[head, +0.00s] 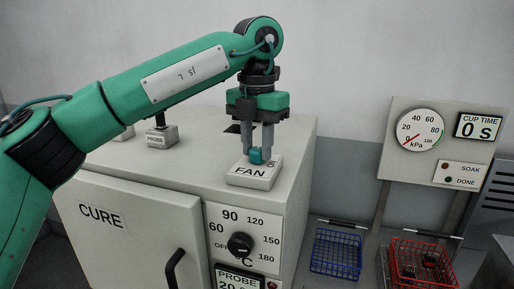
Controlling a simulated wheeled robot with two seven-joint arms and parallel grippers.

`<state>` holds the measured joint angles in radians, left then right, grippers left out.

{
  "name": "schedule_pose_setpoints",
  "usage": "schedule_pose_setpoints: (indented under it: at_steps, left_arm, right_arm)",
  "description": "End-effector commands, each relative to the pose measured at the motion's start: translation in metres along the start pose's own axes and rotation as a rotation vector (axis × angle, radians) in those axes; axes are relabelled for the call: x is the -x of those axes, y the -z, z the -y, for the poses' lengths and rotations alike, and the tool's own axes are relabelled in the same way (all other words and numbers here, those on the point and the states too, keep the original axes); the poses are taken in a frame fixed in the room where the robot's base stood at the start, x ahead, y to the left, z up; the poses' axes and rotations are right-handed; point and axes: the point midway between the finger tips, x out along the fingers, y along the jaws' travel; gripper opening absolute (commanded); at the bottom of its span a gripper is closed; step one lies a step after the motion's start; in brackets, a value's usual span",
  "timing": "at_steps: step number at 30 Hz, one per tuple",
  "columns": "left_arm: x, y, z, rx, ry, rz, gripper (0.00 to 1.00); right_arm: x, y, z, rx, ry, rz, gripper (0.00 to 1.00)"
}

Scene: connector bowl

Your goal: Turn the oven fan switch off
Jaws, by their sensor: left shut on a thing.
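The fan switch (256,156) is a small teal lever on a white box labelled FAN (241,178), on top of the cream oven marked CURE (130,215). An "O" mark shows on the box behind the lever, to the right. My left gripper (257,154) points straight down over the box, its two grey fingers shut on the teal lever from either side. The fingers hide part of the lever, so I cannot tell its exact setting. My right gripper is not in view.
The oven front has a temperature dial (240,245) and a door handle. At right are a blue wire basket (336,253), a red basket (424,275) and a gauge panel (440,145).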

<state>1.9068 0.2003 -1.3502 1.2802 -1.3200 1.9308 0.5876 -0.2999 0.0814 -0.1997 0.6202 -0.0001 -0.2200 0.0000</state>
Motion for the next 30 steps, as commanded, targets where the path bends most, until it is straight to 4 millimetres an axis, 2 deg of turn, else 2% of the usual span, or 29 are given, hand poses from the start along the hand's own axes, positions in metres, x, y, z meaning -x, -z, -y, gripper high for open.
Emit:
schedule_pose_setpoints:
  at_steps: [19, 20, 23, 30]
  left_arm:
    - [0.0021, -0.0002, -0.0006, 0.056, 0.0, 0.004, 0.07]
    - [0.0021, -0.0002, -0.0006, 0.055, 0.0, 0.004, 0.32]
    - [0.0018, -0.0002, -0.0005, 0.055, 0.0, 0.003, 0.52]
    - [0.0008, -0.0001, -0.0001, 0.053, 0.0, 0.001, 0.52]
  right_arm:
    - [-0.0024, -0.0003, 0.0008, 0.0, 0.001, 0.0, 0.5]
    - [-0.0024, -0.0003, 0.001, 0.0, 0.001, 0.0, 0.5]
    - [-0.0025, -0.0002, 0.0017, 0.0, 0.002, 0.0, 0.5]
    - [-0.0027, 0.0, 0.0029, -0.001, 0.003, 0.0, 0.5]
